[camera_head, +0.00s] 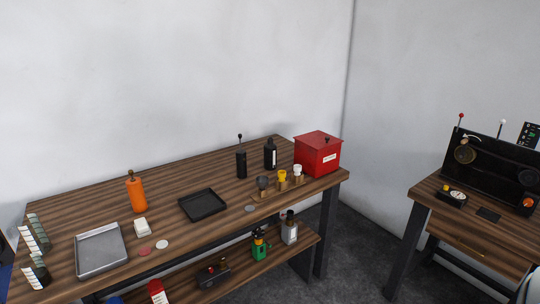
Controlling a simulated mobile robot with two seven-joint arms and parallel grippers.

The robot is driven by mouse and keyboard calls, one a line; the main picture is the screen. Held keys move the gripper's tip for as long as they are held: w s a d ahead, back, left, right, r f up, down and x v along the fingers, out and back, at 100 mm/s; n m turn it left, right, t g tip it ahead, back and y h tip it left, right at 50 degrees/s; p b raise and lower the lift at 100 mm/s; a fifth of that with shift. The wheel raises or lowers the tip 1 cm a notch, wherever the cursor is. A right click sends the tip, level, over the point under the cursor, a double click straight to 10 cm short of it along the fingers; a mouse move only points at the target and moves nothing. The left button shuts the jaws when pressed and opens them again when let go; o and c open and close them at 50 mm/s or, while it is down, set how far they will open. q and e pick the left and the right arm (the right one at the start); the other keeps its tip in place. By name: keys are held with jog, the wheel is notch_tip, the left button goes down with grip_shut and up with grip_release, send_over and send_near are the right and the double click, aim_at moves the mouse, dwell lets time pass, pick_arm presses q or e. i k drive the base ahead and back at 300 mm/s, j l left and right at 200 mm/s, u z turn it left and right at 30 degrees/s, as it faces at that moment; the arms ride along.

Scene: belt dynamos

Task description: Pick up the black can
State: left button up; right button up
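Two black upright containers stand at the back right of the wooden workbench (165,208). One is a slim black cylinder (241,164) with a thin stem and small knob above it. The other is a black bottle-shaped container (270,157) with a narrow top and a pale label, just right of it and near the red box. I cannot tell for certain which one is the black can. Both stand free of any gripper.
A red box (318,158), small cups on stands (282,179), a black tray (203,205), an orange bottle (136,193) and a metal tray (101,252) share the bench. A lower shelf (235,272) holds several items. A second table (455,225) stands right, across a floor gap.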

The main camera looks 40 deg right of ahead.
aim_at(269, 147)
jog(key=i+l, duration=0.15)
jog(key=l, duration=0.3)
jog(key=i+l+u, duration=0.1)
jog(key=l, duration=0.3)
jog(key=i+l, duration=0.25)
jog(key=l, duration=0.2)
jog(key=i+l+u, duration=0.1)
jog(key=l, duration=0.35)
jog(key=i+l, duration=0.15)
jog(key=l, duration=0.3)
jog(key=i+l+u, duration=0.1)
jog(key=l, duration=0.4)
jog(key=i+l, duration=0.15)
jog(key=l, duration=0.3)
jog(key=u, duration=0.05)
